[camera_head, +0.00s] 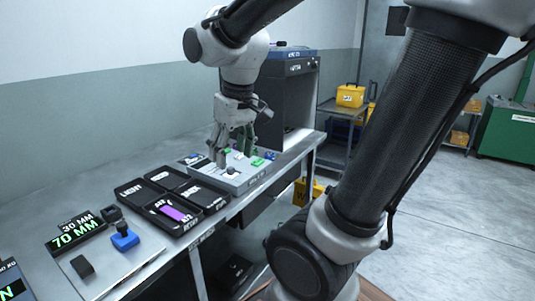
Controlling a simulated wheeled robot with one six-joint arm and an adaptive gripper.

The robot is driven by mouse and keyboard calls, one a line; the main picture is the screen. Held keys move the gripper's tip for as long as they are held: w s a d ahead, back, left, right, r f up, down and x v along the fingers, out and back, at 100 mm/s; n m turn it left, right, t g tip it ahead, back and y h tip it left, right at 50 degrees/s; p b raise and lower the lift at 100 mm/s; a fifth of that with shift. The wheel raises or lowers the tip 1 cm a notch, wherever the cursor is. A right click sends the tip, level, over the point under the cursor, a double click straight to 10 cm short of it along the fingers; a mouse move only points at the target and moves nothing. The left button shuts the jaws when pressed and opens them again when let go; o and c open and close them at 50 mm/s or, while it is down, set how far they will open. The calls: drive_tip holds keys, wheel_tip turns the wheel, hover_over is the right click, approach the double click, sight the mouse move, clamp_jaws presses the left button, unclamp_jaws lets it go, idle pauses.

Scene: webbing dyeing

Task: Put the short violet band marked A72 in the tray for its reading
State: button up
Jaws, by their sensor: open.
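The violet band (174,213) lies flat in the front one of several black trays (160,218). Small white marks show at both its ends, too small to read surely. My gripper (234,158) points down, open, to the right of the black trays. It is over a grey tray (262,177) holding small green, blue and dark pieces, and its fingers hide part of that tray. My gripper is apart from the violet band. The left black tray (122,200) has white lettering that looks like LIGHT.
A dark cabinet (285,95) stands behind the grey tray. My arm crosses the right side, hiding some floor.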

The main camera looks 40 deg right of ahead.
drive_tip(key=s+d+t, duration=0.1)
drive_tip(key=s+d, duration=0.1)
drive_tip(key=s, duration=0.2)
drive_tip(key=s+d+r+m, duration=0.1)
drive_tip(key=s+d, duration=0.1)
drive_tip(key=s, duration=0.3)
drive_tip(key=shift+d+r+m+t, duration=0.15)
drive_tip(key=shift+d+m+t, duration=0.15)
drive_tip(key=shift+t, duration=0.1)
idle(0.5)
